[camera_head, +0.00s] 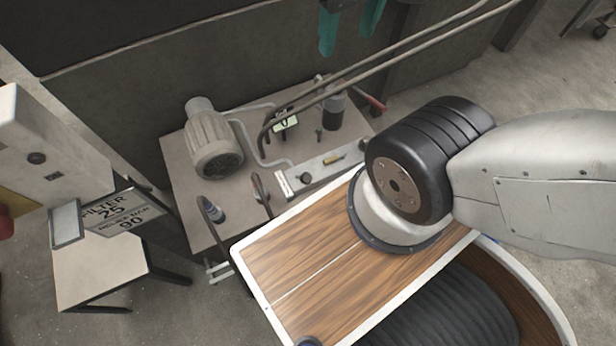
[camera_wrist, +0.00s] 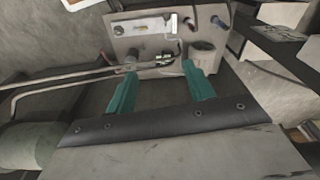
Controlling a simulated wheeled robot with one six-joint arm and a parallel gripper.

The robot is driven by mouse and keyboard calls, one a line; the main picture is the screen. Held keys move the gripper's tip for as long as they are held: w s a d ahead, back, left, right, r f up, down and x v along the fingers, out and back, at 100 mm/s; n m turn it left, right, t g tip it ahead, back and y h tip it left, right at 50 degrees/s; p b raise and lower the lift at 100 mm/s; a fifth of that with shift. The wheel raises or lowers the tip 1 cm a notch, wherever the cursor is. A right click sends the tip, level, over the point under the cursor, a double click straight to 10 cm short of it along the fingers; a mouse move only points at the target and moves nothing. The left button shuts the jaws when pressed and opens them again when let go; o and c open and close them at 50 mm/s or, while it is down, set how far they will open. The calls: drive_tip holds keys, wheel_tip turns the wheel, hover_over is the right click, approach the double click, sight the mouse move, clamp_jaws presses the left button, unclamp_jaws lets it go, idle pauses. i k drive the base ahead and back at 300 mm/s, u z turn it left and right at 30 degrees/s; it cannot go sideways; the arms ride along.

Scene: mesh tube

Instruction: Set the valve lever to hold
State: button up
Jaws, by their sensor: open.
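My gripper (camera_head: 350,22) shows at the top of the head view as two teal fingers, apart and empty. In the wrist view the fingers of my gripper (camera_wrist: 162,90) stand wide apart with nothing between them. A small valve-like fitting with a pale green label plate (camera_head: 285,123) sits by the pipes on the workbench (camera_head: 188,215), beyond and below the fingers. The fitting also shows in the wrist view (camera_wrist: 165,59). A red-handled part (camera_head: 372,102) sticks out at the bench's back right. Which part is the valve lever, and its setting, I cannot tell.
A grey motor (camera_head: 212,140) stands on the bench, also in the wrist view (camera_wrist: 203,55). Bent metal pipes (camera_head: 385,62) run above the bench. A grey bar with a yellow mark (camera_head: 318,170), a dark cylinder (camera_head: 333,112) and a bottle (camera_head: 212,210) are there. A sign (camera_head: 115,212) stands left.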

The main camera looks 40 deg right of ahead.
sight(305, 178)
drive_tip(key=k, duration=1)
drive_tip(key=u, duration=2.2)
drive_tip(key=i, duration=1.15)
drive_tip(key=z, duration=2.05)
